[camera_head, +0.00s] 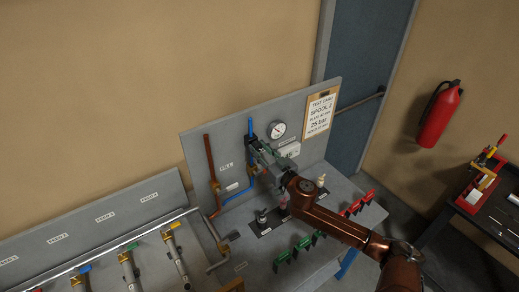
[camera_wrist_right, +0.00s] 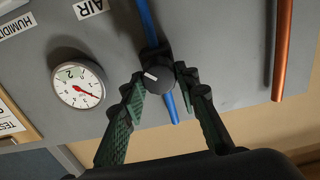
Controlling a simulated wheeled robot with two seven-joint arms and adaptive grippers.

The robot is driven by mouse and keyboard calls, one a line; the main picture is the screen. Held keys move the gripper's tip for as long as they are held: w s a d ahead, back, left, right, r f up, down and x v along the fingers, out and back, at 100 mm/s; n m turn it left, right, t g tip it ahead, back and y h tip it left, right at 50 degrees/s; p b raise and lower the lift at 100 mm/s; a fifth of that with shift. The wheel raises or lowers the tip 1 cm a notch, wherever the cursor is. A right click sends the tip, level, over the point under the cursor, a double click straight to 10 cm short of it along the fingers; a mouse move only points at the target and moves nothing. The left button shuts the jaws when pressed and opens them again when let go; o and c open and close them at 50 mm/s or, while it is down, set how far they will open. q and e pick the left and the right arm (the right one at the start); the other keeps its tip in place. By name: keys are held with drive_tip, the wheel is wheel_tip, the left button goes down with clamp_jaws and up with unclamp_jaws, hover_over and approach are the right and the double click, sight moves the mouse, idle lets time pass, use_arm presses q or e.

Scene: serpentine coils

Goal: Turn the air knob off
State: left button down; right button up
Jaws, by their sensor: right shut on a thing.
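The air knob (camera_wrist_right: 155,78) is a round black knob with a white pointer line, on a blue pipe beside the "AIR" label (camera_wrist_right: 88,8) in the right wrist view. The white line lies at a slant to the pipe. My right gripper (camera_wrist_right: 160,78) has one green-padded finger on each side of the knob and is shut on it. In the head view my right gripper (camera_head: 256,150) reaches the upright grey panel at the blue pipe (camera_head: 250,128), and hides the knob. My left gripper is not in view.
A round gauge (camera_wrist_right: 79,87) with a red needle sits beside the knob. A copper pipe (camera_head: 211,160) runs up the panel to the left. Red clamps (camera_head: 358,203) and green clamps (camera_head: 300,246) stand on the bench below. A fire extinguisher (camera_head: 440,115) hangs at the right.

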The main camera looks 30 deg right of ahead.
drive_tip(key=shift+c, duration=0.8)
drive_tip(key=shift+n, duration=0.3)
